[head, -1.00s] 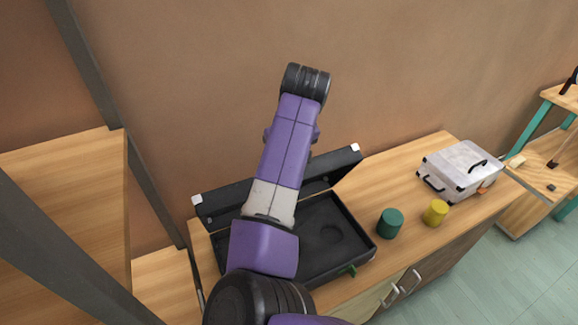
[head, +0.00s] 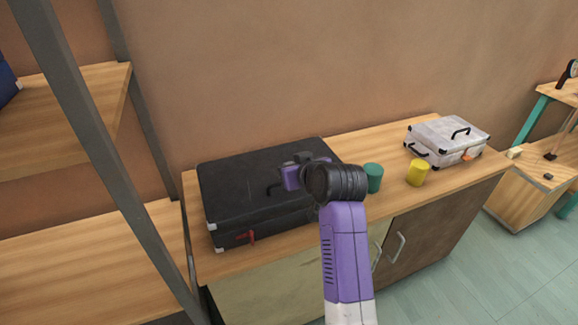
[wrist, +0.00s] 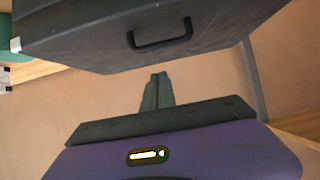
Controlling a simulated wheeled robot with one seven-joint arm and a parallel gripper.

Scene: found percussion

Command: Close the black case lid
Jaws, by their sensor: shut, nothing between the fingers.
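The black case (head: 235,185) sits on the wooden cabinet top, with its lid down over the base. A small gap at the rim is too fine to tell. A dark handle (head: 272,189) lies on the lid, and a red latch (head: 252,237) shows on the front side. My gripper (wrist: 158,82) is shut and empty in the wrist view, pointing toward the case, which fills the top of that view with its handle (wrist: 160,36). In the head view my wrist is over the case's right part and hides its front right corner; the fingers are not clear there.
A green cylinder (head: 373,177) and a yellow cylinder (head: 418,172) stand right of the case. A white case (head: 447,140) stands farther right on the cabinet top (head: 483,176). A grey shelf post (head: 92,150) rises at the left.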

